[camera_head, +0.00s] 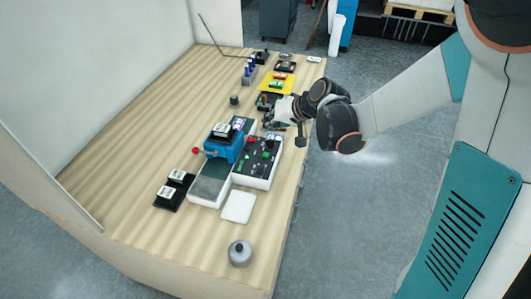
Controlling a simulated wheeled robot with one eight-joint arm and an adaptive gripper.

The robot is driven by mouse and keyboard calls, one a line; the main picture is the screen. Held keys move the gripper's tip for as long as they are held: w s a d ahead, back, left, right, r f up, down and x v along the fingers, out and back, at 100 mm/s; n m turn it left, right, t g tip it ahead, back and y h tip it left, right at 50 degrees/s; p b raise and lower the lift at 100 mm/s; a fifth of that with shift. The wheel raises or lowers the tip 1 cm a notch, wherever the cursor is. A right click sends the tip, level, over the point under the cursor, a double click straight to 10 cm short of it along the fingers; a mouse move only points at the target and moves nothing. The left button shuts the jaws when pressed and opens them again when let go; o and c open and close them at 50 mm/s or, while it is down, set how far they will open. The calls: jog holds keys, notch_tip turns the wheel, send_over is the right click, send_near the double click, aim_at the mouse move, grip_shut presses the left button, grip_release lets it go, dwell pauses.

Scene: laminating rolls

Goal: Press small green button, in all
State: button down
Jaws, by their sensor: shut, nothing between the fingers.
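The black control panel (256,173) with a white edge lies on the wooden table. Several small green spots and a red one show on it. One green spot (266,155) is near its middle, but which of them is the small green button is too small to tell. My gripper (267,124) is shut and empty. It is just beyond the far end of the panel, apart from the buttons as far as I can tell.
A blue device (221,147) with a red knob stands left of the panel. Two black blocks (169,197), a white plate (238,207) and a grey round object (240,253) are nearer. A yellow tray (265,86) lies farther back. The table's left side is clear.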

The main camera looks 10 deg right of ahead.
aim_at(268, 153)
jog(key=shift+f, duration=0.1)
notch_tip(268, 153, down, 9)
jog(key=b, duration=0.6)
jog(key=shift+r+b, duration=0.2)
jog(key=shift+b, duration=0.1)
jog(key=shift+f, duration=0.1)
dwell(1.0)
jog(key=shift+f+b, duration=0.3)
jog(key=shift+b, duration=0.15)
